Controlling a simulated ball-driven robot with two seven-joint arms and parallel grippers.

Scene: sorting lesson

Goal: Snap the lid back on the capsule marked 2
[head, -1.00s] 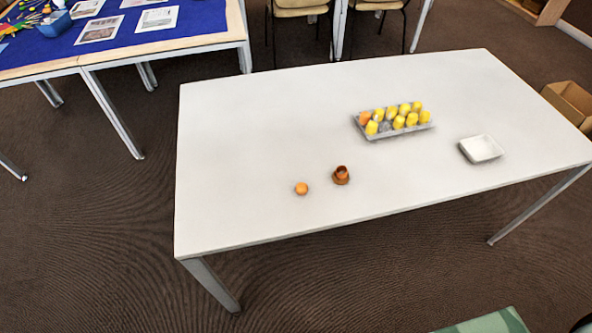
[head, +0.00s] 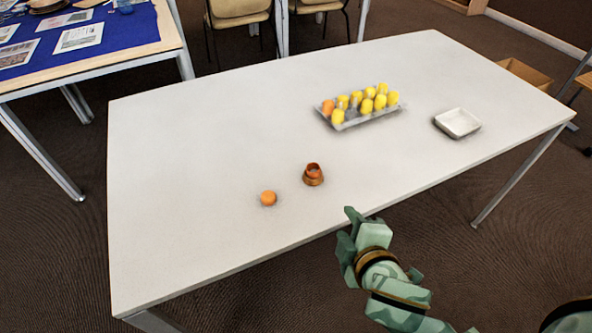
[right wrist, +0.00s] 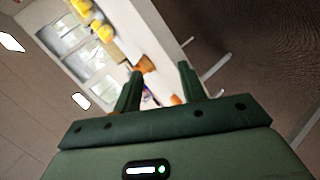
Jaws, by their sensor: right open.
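An open orange capsule body (head: 313,175) stands upright in a brown ring-shaped base near the front of the white table (head: 200,150). An orange lid (head: 268,198) lies on the table to its left, apart from it. No number can be read on either. A grey tray (head: 370,117) behind them holds several yellow capsules and an orange one. My right gripper (head: 357,222) is at the table's front edge, to the right of and nearer than the capsule body. In the right wrist view its fingers (right wrist: 160,85) are apart with nothing held between them. My left gripper is not in view.
A white square dish (head: 458,123) sits at the table's right end. The left part of the table is clear. A blue-covered table (head: 130,35) stands behind left, with chairs (head: 238,12) behind the white table.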

